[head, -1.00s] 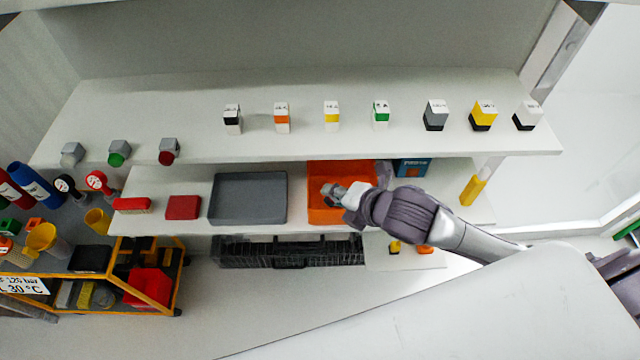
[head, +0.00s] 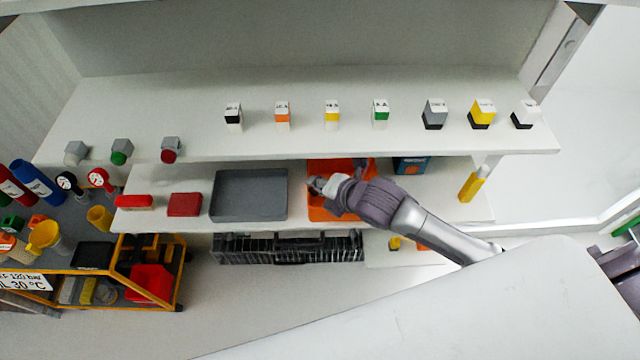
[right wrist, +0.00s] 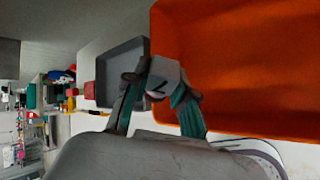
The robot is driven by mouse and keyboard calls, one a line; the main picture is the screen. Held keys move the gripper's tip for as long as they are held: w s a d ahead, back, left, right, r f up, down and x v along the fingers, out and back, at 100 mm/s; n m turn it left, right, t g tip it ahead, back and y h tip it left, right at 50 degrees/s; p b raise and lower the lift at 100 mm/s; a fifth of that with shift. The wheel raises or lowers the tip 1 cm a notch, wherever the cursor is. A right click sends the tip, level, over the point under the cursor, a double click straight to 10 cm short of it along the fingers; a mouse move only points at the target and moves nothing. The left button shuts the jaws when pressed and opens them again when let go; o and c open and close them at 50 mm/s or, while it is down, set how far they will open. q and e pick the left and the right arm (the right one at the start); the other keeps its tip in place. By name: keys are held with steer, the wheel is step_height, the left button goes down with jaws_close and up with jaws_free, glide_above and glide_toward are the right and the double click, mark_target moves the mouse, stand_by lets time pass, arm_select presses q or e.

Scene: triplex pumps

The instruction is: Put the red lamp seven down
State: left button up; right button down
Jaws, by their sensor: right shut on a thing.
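My right gripper (head: 328,187) is shut on a small grey-housed lamp (right wrist: 163,74), whose top carries a dark mark like a digit. A trace of red shows low on it in the right wrist view, between the fingers (right wrist: 160,95). In the head view the gripper is in front of the left part of the orange bin (head: 355,170), and the lamp is hardly distinguishable there. I cannot tell whether it touches anything below.
A grey tray (head: 248,194) stands left of the orange bin, then a red box (head: 184,204) and a red brush-like item (head: 134,201). The upper shelf (head: 300,145) holds several labelled blocks and another red lamp (head: 170,150). The upper shelf overhangs the lower one.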

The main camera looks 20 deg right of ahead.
steer(key=shift+f, duration=0.15)
steer(key=c, duration=1)
jaws_free()
steer(key=shift+o, duration=0.2)
steer(key=shift+s+r, duration=0.2)
steer(key=shift+r, duration=0.25)
steer(key=s+d+r+b, duration=0.1)
steer(key=s+d, duration=0.2)
steer(key=s, duration=0.4)
steer(key=s+d+r+b, duration=0.1)
steer(key=s+d, duration=0.2)
steer(key=s, duration=0.4)
steer(key=shift+s+r, duration=0.2)
steer(key=shift+r, duration=0.2)
